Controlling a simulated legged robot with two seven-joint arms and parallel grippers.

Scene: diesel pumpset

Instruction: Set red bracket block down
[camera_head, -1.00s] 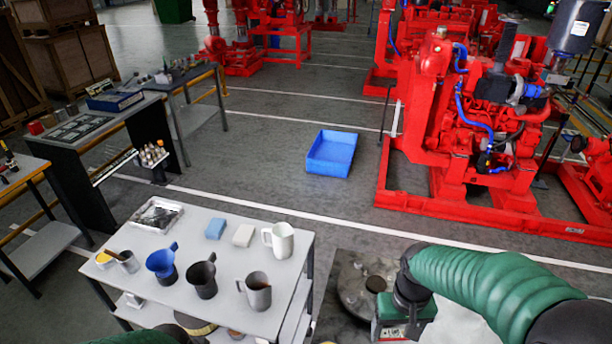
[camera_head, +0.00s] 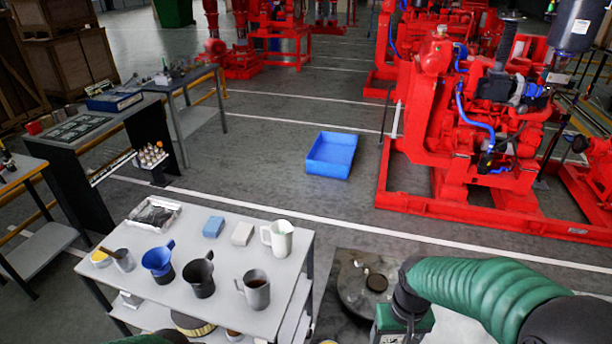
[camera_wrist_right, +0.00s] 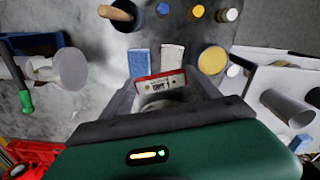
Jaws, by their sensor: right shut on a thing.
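The red bracket block (camera_wrist_right: 160,81) shows in the right wrist view as a red-edged piece with a pale, marked face. It sits between the dark fingers of my right gripper (camera_wrist_right: 163,92), which is shut on it. In the head view, my right wrist hangs over the dark round-topped stand at the lower right. The fingers and the block are hidden there below the wrist. Only a green edge of my left arm shows at the bottom left of the head view; its gripper is out of frame.
A light table (camera_head: 226,262) left of my right arm carries mugs, a blue block (camera_head: 213,227), a white block (camera_head: 242,234) and a metal tray (camera_head: 154,213). A dark round stand (camera_head: 352,290) is beside it. A blue bin (camera_head: 331,155) and red pumpset (camera_head: 470,130) stand beyond, with clear floor between.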

